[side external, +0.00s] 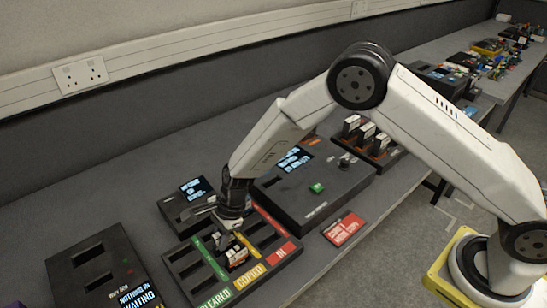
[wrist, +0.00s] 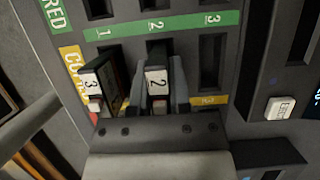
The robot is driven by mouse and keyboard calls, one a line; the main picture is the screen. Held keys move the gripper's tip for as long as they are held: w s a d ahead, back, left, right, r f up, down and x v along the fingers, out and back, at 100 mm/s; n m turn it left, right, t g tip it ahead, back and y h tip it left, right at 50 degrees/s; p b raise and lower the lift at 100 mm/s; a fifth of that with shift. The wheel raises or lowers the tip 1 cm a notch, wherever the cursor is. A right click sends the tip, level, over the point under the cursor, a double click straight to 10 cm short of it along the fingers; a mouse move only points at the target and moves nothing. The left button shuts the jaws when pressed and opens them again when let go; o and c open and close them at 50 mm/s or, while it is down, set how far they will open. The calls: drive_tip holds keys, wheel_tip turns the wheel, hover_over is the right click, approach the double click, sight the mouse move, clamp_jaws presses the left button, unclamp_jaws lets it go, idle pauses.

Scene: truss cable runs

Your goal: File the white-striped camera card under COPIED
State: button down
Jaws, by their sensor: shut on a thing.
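My gripper (wrist: 157,92) is shut on a card labelled 2 (wrist: 157,80), one finger on each side of it. Its lower end looks pale; a white stripe is hard to make out. The card is at the middle of the yellow COPIED row (wrist: 208,100); how deep it sits is hidden. Another card labelled 3 (wrist: 90,82), with a reddish end, stands just left in the same row. In the side view my gripper (side external: 229,224) points down over the sorting tray (side external: 190,287), by white-labelled cards (side external: 237,256).
The green row (wrist: 150,29) beyond shows open slots. A dark console (side external: 318,190) with a green button stands behind the tray. A rack of cards (side external: 368,138) is further back. A red sign (side external: 343,228) lies in front of the console. A black slotted box (side external: 90,270) stands left.

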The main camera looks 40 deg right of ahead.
drive_tip(key=shift+f, duration=0.2)
idle(0.5)
drive_tip(key=shift+c, duration=0.8)
unclamp_jaws()
drive_tip(key=shift+r, duration=0.15)
drive_tip(key=shift+r, duration=3.6)
